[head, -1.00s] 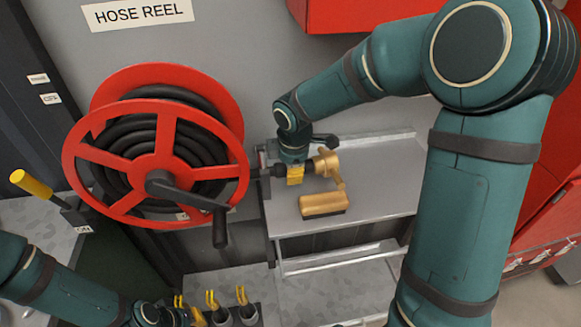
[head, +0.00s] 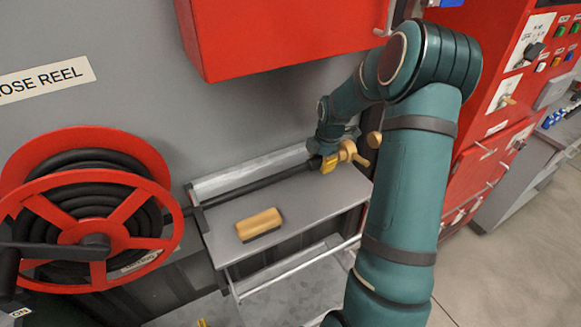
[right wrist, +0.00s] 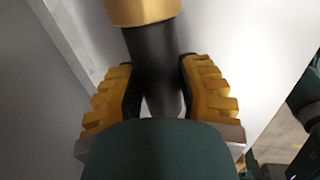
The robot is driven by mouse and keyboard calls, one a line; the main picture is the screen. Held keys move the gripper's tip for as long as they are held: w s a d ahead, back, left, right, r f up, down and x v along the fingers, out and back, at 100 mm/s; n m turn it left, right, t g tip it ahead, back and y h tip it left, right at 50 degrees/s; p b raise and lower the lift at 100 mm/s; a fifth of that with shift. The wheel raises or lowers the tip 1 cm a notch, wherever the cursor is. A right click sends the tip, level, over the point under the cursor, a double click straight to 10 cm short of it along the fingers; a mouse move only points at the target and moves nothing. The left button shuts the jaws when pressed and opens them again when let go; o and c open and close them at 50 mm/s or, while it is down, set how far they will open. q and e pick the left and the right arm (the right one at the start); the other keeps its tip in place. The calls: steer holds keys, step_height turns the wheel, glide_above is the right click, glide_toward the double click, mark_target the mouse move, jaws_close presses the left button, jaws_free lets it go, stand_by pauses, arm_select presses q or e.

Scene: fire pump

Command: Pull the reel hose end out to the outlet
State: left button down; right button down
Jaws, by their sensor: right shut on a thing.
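The red hose reel (head: 85,215) stands at the left in the head view, with black hose coiled on it. A black hose (head: 250,185) runs from it over the grey shelf to the right, ending in a brass fitting (head: 347,151). My right gripper (head: 328,163) is shut on the black hose just behind this fitting. The right wrist view shows yellow finger pads on both sides of the hose (right wrist: 155,75), with the brass end (right wrist: 143,10) beyond. A round brass piece (head: 375,140) shows beside my arm; I cannot tell whether it is the outlet. My left gripper is out of view.
A wooden-backed brush (head: 260,224) lies on the grey shelf (head: 300,215), in front of the hose. A red cabinet (head: 285,35) hangs above. Red control panels (head: 495,115) stand at the right, beyond my arm. The shelf's front part is mostly clear.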

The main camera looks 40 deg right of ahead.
mark_target(347, 144)
steer(key=d, duration=0.2)
steer(key=s+d, duration=0.1)
steer(key=d, duration=0.2)
steer(key=s+d, duration=0.1)
steer(key=d, duration=0.2)
steer(key=shift+s+d, duration=0.1)
steer(key=c, duration=0.5)
jaws_free()
steer(key=shift+d, duration=0.2)
steer(key=shift+c, duration=0.2)
steer(key=shift+a, duration=0.1)
steer(key=shift+r, duration=0.3)
steer(key=r, duration=0.2)
steer(key=s+r, duration=0.1)
steer(key=r, duration=0.3)
steer(key=shift+s+a+r, duration=0.15)
steer(key=shift+s+r, duration=0.1)
steer(key=shift+r, duration=0.1)
